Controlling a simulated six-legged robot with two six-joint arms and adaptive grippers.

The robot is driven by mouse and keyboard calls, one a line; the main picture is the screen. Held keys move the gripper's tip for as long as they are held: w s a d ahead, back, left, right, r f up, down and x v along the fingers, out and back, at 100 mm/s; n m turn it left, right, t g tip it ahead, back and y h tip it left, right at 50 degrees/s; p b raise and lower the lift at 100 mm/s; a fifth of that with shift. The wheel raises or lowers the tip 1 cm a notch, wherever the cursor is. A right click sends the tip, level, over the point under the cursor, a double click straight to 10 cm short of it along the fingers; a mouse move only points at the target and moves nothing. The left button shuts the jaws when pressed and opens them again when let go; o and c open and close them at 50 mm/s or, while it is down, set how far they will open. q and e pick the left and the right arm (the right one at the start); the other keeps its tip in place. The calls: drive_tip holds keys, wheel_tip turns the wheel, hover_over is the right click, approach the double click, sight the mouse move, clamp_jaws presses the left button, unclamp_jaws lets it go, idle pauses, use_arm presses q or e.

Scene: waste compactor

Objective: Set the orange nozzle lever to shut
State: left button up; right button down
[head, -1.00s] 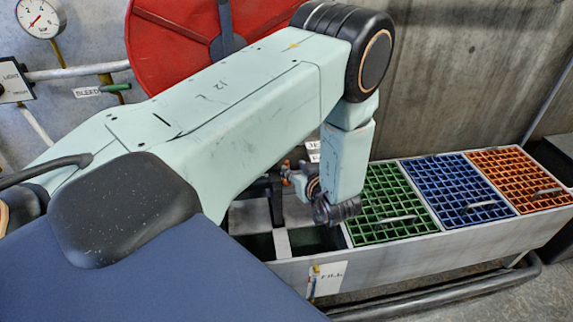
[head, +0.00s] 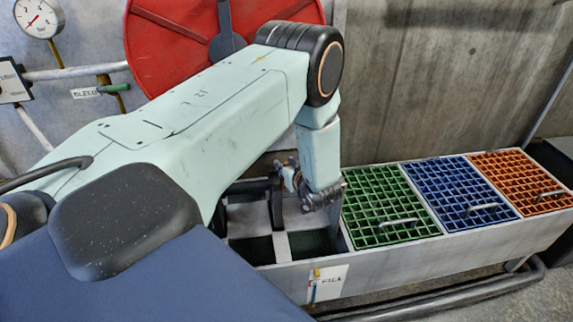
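My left arm comes in from the left, bends at a dark elbow and drops to a wrist over the left end of the grey trough. My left gripper (head: 285,174) is a small dark shape left of the wrist, partly hidden by my arm, in front of dark uprights. Its fingers are too small to tell open from shut. I cannot clearly make out the orange nozzle lever; the area around the gripper is cluttered and partly covered by my arm. My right gripper is not in view.
The grey trough (head: 430,252) has open bays at left and green (head: 385,238), blue (head: 462,215) and orange (head: 523,190) grates at right. A FILL sign (head: 332,284) hangs on its front. A red reel (head: 165,62), a gauge (head: 38,17) and a BLEED tag (head: 86,93) are behind.

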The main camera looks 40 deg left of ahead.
use_arm(q)
clamp_jaws()
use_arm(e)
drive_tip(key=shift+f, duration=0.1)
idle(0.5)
